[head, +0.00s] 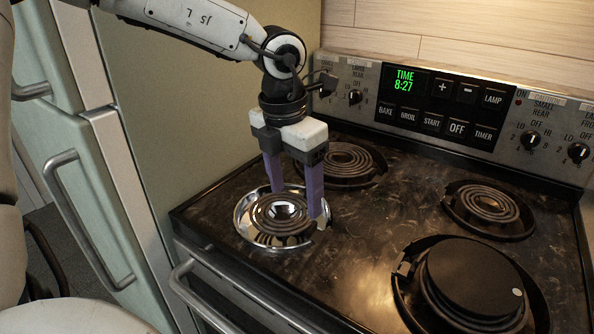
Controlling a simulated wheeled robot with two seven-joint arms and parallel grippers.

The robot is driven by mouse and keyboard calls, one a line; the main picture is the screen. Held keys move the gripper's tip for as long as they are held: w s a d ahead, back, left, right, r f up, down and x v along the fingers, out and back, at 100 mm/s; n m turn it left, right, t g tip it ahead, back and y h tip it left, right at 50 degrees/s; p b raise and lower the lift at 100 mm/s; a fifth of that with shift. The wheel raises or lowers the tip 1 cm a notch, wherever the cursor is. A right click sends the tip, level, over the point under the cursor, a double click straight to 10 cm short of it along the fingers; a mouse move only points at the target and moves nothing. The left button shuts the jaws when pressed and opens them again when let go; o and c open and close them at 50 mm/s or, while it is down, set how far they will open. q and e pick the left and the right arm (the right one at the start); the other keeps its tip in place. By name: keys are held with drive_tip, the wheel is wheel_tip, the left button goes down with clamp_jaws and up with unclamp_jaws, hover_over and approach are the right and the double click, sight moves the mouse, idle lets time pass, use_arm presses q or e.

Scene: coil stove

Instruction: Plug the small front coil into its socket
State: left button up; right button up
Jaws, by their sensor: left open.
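The small front coil (267,217) is a dark spiral at the front left of the stove. It lies over a shiny metal drip bowl (246,232); whether its prongs sit in the socket cannot be seen. My left gripper (297,207) comes down over the coil with its two purple fingers spread apart. One finger is at the coil's back edge, the other at its right side by the bowl's rim, near a small light-coloured piece (322,224). Whether the fingers touch the coil is unclear. The socket is not clearly visible. My right gripper is not in view.
Behind is another coil (345,163), and a small coil (488,204) sits at the rear right. A black round lid or pan (474,279) covers the front right burner. The control panel (450,100) stands along the back. The cooktop's middle (365,245) is clear.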

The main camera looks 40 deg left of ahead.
sight(292, 217)
use_arm(q)
drive_tip(key=f, duration=0.4)
drive_tip(key=w+f, duration=0.1)
drive_tip(key=f, duration=0.1)
drive_tip(key=shift+f, duration=0.15)
drive_tip(key=c, duration=1.4)
drive_tip(key=shift+a, duration=0.15)
drive_tip(key=shift+s+a+r, duration=0.1)
drive_tip(key=shift+a+r, duration=0.1)
drive_tip(key=shift+a, duration=0.5)
drive_tip(key=shift+b, duration=0.55)
